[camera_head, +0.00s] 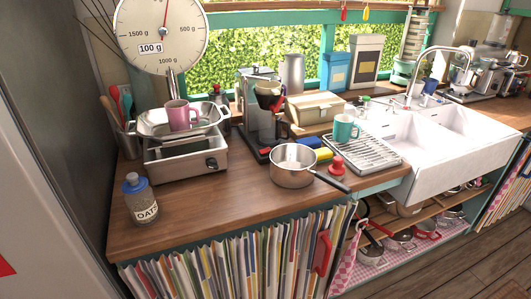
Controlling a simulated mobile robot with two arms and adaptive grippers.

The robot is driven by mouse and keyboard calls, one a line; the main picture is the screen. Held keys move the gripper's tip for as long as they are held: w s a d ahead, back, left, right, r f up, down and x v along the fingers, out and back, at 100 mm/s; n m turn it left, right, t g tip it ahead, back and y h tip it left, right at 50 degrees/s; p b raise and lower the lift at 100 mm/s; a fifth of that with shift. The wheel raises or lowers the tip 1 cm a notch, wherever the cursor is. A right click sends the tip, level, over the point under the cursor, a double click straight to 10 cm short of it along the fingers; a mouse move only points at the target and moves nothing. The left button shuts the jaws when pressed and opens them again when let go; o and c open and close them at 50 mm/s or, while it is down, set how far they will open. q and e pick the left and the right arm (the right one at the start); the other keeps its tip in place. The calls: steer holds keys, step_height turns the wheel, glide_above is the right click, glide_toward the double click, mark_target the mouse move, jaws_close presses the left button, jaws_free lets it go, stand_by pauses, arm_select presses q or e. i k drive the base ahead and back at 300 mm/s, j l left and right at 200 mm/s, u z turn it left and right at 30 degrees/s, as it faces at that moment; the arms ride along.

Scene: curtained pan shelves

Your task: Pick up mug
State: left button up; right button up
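Two mugs are in the head view. A pink mug (179,117) stands upright in the metal pan (149,124) of a kitchen scale at the left of the wooden counter. A teal mug (344,130) stands at the back of the ridged drying rack (363,155), left of the sink. Neither of my grippers shows in the view, so nothing is seen touching either mug.
A steel saucepan (291,167) stands mid-counter, its dark handle pointing front right. An oats jar (139,198) stands front left. A coffee machine (262,105) and wooden bread box (314,108) are behind. The white double sink (440,155) is right. The front-middle counter is clear.

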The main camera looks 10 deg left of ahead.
mark_target(177, 111)
steer(key=i+l+u, duration=0.1)
steer(key=u, duration=0.8)
